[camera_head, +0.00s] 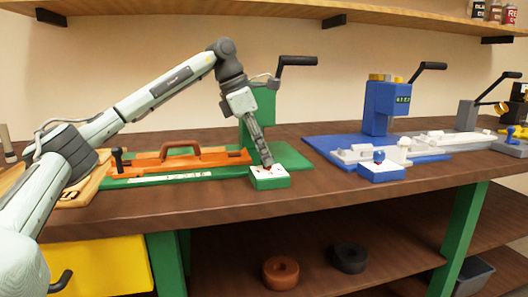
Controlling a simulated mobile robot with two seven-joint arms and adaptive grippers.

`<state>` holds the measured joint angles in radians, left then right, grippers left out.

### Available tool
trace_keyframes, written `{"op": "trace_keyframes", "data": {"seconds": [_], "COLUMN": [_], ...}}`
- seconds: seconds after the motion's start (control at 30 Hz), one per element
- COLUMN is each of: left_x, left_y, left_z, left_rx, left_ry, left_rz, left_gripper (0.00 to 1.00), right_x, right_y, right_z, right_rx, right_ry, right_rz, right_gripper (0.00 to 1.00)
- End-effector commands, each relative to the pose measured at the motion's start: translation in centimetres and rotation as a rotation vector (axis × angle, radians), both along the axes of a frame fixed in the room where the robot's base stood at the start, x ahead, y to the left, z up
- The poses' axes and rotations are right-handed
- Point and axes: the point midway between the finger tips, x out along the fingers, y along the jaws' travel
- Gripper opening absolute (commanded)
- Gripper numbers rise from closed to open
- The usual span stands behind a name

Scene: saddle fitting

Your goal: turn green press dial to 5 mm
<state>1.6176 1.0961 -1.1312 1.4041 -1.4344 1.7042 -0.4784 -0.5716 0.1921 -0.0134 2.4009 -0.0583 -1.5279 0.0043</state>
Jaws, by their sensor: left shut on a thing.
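The green press (260,108) stands at the back of a green base plate, with a black crank handle (297,61) at its top. A small green box with a white top face (277,176) sits at the plate's front right; the dial on it is mostly hidden by my gripper. My left gripper (267,166) points down onto this white face and is shut on the small dial there. The dial's pointer and scale are too small to read. My right gripper is out of view.
An orange clamp fixture (182,158) lies on the green plate left of the box. A blue press (385,105) with its own blue dial box (381,172) stands to the right. A wooden shelf (200,10) hangs above. Bare bench (225,203) lies along the front edge.

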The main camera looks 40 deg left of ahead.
Motion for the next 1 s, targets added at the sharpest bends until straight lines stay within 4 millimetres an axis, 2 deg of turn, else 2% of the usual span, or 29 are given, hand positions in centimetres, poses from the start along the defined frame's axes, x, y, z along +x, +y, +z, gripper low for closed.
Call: {"op": "trace_keyframes", "data": {"seconds": [0.47,0.67,1.0], "left_x": [-0.1,-0.1,-0.2], "left_y": [-0.1,-0.2,-0.5], "left_z": [0.0,0.1,0.1], "left_rx": [0.0,0.0,0.001], "left_ry": [0.0,0.001,0.0], "left_rz": [0.087,0.231,0.55], "left_gripper": [0.0,0.0,0.0], "right_x": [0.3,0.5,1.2], "right_y": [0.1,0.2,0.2], "right_z": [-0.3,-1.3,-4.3], "right_rx": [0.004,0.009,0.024], "right_ry": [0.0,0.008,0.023], "right_rz": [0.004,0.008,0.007], "right_gripper": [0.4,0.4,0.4]}}
